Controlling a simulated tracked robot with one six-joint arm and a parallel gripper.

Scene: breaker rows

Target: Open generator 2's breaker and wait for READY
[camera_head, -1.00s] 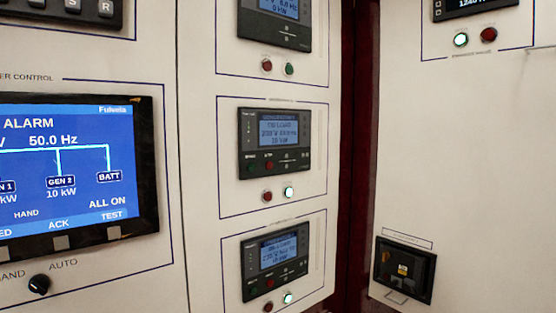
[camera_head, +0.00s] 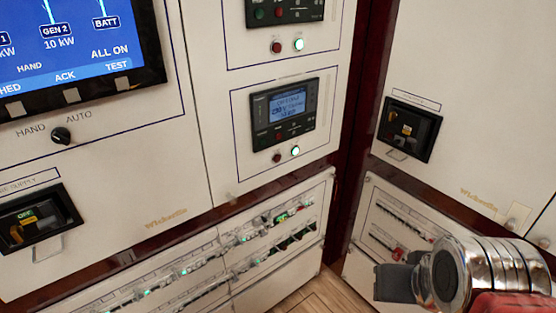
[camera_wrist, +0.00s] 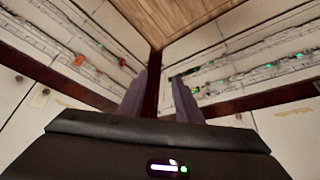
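The blue power control screen (camera_head: 75,45) at upper left shows GEN 2 at 10 kW and ALL ON. Two generator controllers show to its right: a lower one (camera_head: 284,115) and a cut-off upper one (camera_head: 290,10). I cannot read which is generator 2's. Under each is a dark red button and a lit one. Breaker rows (camera_head: 240,250) with green lights run along the low panel; their labels are illegible. My gripper (camera_head: 392,280) is at lower right, before the right-hand low panel. In the wrist view its two fingers (camera_wrist: 160,92) stand apart with nothing between them.
A HAND/AUTO knob (camera_head: 61,136) sits below the screen. A black recessed breaker marked OFF (camera_head: 28,218) is at left, and another recessed breaker (camera_head: 408,129) is on the right wall. More breaker rows (camera_head: 400,220) lie behind my gripper. Wooden floor (camera_head: 320,298) shows in the corner.

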